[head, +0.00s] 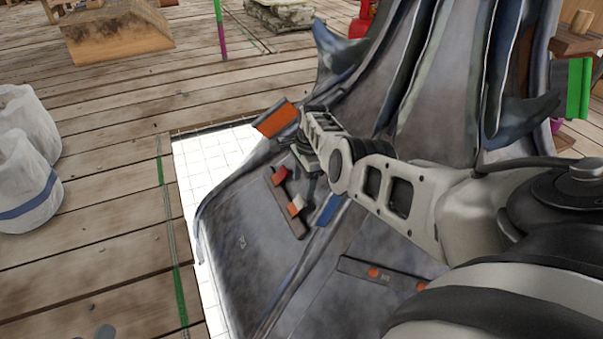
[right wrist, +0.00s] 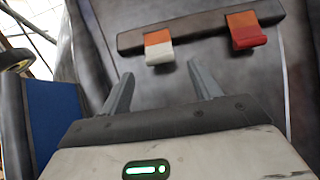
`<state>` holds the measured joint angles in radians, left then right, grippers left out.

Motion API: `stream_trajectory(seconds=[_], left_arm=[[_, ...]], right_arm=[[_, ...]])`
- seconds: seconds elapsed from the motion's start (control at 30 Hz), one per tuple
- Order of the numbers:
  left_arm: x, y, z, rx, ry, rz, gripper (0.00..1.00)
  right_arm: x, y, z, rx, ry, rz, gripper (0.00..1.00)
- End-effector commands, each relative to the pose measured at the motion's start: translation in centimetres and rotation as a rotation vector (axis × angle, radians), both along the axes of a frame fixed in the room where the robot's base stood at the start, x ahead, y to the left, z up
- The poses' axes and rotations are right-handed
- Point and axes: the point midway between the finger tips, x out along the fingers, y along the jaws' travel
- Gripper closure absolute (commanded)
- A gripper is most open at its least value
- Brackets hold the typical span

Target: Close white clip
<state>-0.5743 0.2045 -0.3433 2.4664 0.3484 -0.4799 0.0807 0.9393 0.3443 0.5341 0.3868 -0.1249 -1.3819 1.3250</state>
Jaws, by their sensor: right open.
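The white clip (right wrist: 158,52) has an orange back and a pale tab, on a dark bar (right wrist: 200,30) fixed to the grey sloped panel. In the head view the white clip (head: 296,206) sits at the lower part of the bar (head: 290,222). I cannot tell how far its tab stands out. A red clip (right wrist: 247,35) is on the same bar, to its right in the wrist view. My right gripper (right wrist: 163,88) is open and empty, its fingertips apart from the bar and pointing toward the white clip. My left gripper is not in view.
A blue block (head: 328,210) stands close beside my right gripper. An orange flap (head: 276,118) is behind it. Another bar (head: 352,270) with orange parts is lower on the panel. White bins (head: 27,185) stand on the plank floor at left.

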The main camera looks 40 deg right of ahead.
Motion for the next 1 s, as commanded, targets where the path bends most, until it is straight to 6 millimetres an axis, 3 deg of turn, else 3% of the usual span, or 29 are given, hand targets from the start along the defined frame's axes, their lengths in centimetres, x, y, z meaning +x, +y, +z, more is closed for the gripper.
stream_trajectory(seconds=[0.03, 0.1, 0.4, 0.87, 1.0], left_arm=[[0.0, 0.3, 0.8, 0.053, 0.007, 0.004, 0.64], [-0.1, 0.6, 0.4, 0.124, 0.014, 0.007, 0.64], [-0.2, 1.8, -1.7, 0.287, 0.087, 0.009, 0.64], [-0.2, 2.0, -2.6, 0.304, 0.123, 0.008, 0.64], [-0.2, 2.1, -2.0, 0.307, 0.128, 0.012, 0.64]], right_arm=[[-0.1, -0.2, 2.3, -0.001, 0.000, 0.000, 0.37], [-0.2, -0.4, 3.9, -0.001, 0.000, 0.000, 0.37], [-0.4, -1.0, 8.7, 0.000, 0.002, 0.001, 0.37], [-0.4, -1.1, 9.6, 0.001, 0.002, 0.001, 0.37], [-0.8, -2.3, 10.2, -0.048, -0.010, 0.021, 0.37]])
